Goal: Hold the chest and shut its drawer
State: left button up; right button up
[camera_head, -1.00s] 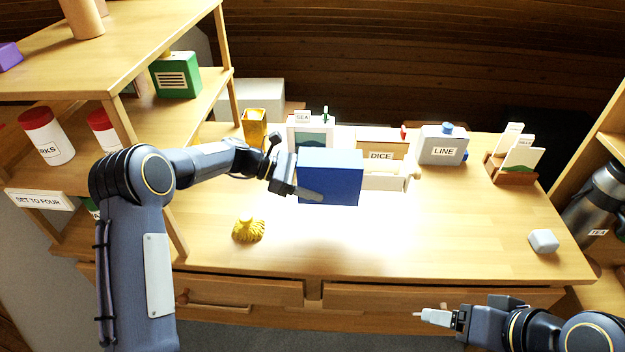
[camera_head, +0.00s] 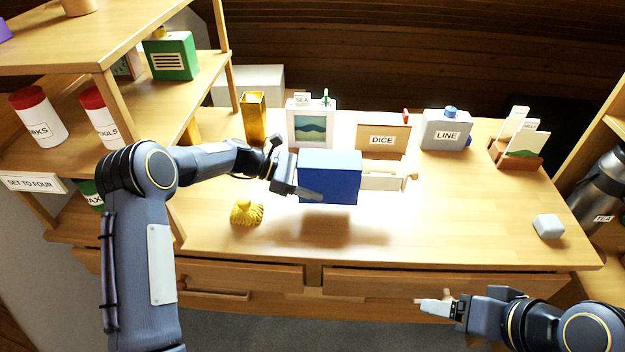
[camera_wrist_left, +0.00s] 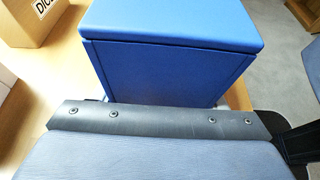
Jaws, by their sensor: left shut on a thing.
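The blue chest (camera_head: 330,178) is in front of my left arm in the head view. My left gripper (camera_head: 310,193) is shut on its left side. The chest appears held above the table, with a shadow below it. Its pale drawer (camera_head: 382,180) sticks out to the right, open, with a small knob (camera_head: 413,175) at its end. In the left wrist view the chest (camera_wrist_left: 170,65) fills the upper middle; the drawer is hidden there. My right gripper (camera_head: 435,306) is at the lower right, apart from the chest, before the table's front edge; its jaw opening is unclear.
Behind the chest stand a DICE box (camera_head: 383,133), a picture box (camera_head: 311,128), a grey LINE box (camera_head: 446,130) and an amber vase (camera_head: 254,118). A yellow tasselled object (camera_head: 247,212) lies near my left arm.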

pick_arm(q)
jog(key=shift+f+b, duration=1.15)
jog(key=shift+f, duration=1.1)
pick_arm(e)
jog(key=shift+f, duration=1.25)
